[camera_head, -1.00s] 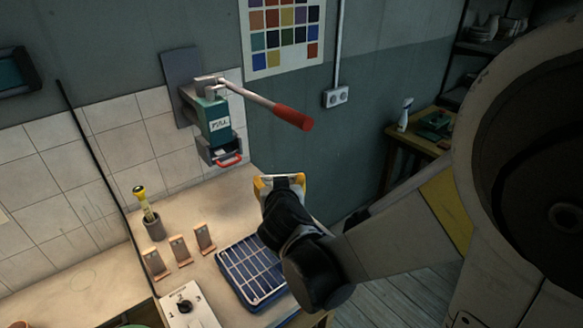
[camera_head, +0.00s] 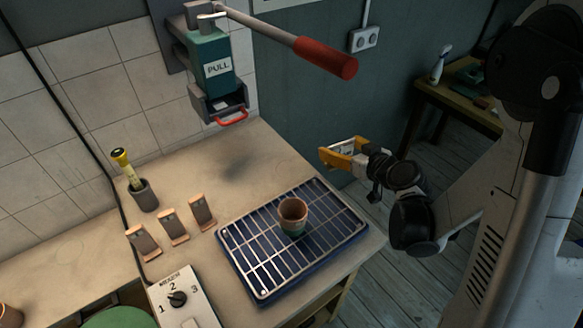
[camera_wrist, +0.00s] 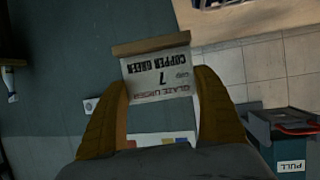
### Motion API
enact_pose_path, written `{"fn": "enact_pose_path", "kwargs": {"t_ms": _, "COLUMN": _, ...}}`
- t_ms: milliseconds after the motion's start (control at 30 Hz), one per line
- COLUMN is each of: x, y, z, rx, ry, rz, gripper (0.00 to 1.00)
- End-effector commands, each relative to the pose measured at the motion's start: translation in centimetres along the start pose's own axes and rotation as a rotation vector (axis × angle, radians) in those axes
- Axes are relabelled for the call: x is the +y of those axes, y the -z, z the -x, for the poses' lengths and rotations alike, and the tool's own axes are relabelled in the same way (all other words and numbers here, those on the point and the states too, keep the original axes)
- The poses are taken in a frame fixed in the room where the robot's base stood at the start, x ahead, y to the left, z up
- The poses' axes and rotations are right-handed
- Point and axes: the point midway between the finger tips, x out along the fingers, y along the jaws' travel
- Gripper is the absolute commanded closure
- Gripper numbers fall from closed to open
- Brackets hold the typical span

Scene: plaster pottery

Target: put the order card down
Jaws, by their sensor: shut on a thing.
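My gripper (camera_head: 343,152), with yellow fingers, is out to the right of the bench, beyond the rack's back right corner. In the wrist view my gripper (camera_wrist: 160,88) is shut on the order card (camera_wrist: 158,82), a finger at each side edge. The card is whitish with a brown strip along its upper edge in that view. Its print is upside down there and reads glaze order, cup 7, copper green. In the head view the card is too small to make out clearly between the fingers.
A terracotta cup (camera_head: 292,213) with a green lower part stands on the blue wire rack (camera_head: 262,281). A red-handled lever press (camera_head: 213,65) hangs on the wall.

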Motion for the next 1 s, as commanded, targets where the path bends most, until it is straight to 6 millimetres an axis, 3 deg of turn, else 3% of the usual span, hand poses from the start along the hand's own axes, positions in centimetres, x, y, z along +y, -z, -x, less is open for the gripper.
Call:
{"fn": "enact_pose_path", "kwargs": {"t_ms": 67, "x": -1.4, "y": 0.1, "z": 0.3, "rx": 0.014, "ry": 0.136, "rz": 0.055, "gripper": 0.51}}
{"fn": "enact_pose_path", "kwargs": {"t_ms": 200, "x": -4.1, "y": 2.1, "z": 1.6, "rx": 0.017, "ry": 0.348, "rz": 0.148, "gripper": 0.51}}
{"fn": "enact_pose_path", "kwargs": {"t_ms": 367, "x": -5.8, "y": 3.9, "z": 3.0, "rx": 0.015, "ry": 0.488, "rz": 0.208, "gripper": 0.51}}
{"fn": "enact_pose_path", "kwargs": {"t_ms": 467, "x": -6.5, "y": 4.1, "z": 2.8, "rx": 0.014, "ry": 0.522, "rz": 0.222, "gripper": 0.51}}
{"fn": "enact_pose_path", "kwargs": {"t_ms": 567, "x": -7.5, "y": 3.6, "z": 1.1, "rx": 0.014, "ry": 0.533, "rz": 0.227, "gripper": 0.51}}
{"fn": "enact_pose_path", "kwargs": {"t_ms": 800, "x": -10.5, "y": 2.2, "z": -5.2, "rx": 0.013, "ry": 0.53, "rz": 0.225, "gripper": 0.51}}
{"fn": "enact_pose_path", "kwargs": {"t_ms": 1000, "x": -11.9, "y": 1.8, "z": -8.2, "rx": 0.013, "ry": 0.526, "rz": 0.223, "gripper": 0.51}}
